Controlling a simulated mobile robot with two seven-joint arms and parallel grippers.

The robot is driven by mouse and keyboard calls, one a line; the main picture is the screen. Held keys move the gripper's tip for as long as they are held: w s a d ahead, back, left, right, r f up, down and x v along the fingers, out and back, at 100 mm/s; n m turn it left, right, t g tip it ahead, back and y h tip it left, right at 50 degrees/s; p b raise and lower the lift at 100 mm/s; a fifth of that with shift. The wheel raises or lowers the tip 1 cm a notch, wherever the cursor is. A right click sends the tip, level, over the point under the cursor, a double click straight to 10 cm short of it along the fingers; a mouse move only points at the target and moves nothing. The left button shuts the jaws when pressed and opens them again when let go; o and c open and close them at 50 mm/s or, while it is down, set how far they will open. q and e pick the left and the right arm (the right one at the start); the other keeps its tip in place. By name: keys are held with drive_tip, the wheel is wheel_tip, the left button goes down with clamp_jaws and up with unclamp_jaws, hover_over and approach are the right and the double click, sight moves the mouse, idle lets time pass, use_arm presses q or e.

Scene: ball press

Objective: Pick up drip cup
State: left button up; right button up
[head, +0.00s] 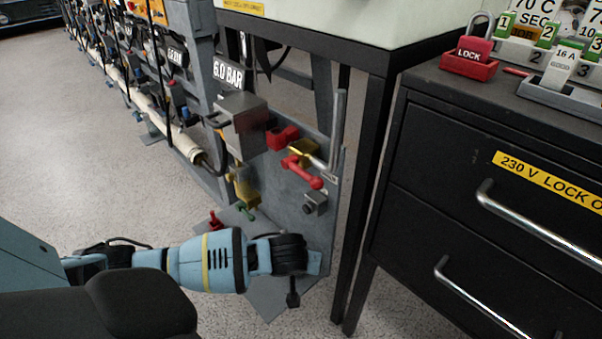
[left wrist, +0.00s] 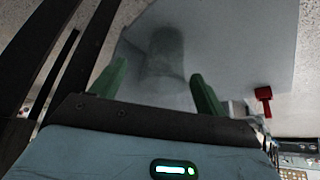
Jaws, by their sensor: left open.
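In the left wrist view, a dim grey cup-like shape (left wrist: 165,48), likely the drip cup, shows against a pale grey plate (left wrist: 235,45). It lies beyond and between the two green fingers of my left gripper (left wrist: 158,76). The fingers are spread apart with nothing held between them. I cannot tell how far the cup is from the fingertips. In the head view my left gripper (head: 308,263) is low in front of the panel, over the floor plate (head: 268,302). The cup cannot be made out there. My right gripper is not in view.
A grey panel with red-handled valve (head: 302,172), brass valve (head: 243,190) and grey box (head: 242,125) stands behind the gripper. Black table legs (head: 365,190) and a black drawer cabinet (head: 450,190) are close on the right. A red handle (left wrist: 263,98) shows in the wrist view.

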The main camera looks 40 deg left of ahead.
use_arm(q)
drive_tip(key=shift+f, duration=0.1)
drive_tip(key=f+b, duration=0.1)
drive_tip(key=a+f+b, duration=0.1)
drive_tip(key=w+f+b, duration=0.1)
drive_tip(key=f, duration=0.1)
drive_tip(key=shift+a, duration=0.25)
drive_tip(key=shift+w+f, duration=0.15)
drive_tip(key=shift+f, duration=0.1)
drive_tip(key=shift+w+a, duration=0.1)
drive_tip(key=c, duration=1)
drive_tip(key=shift+c, duration=0.2)
drive_tip(key=shift+r, duration=0.1)
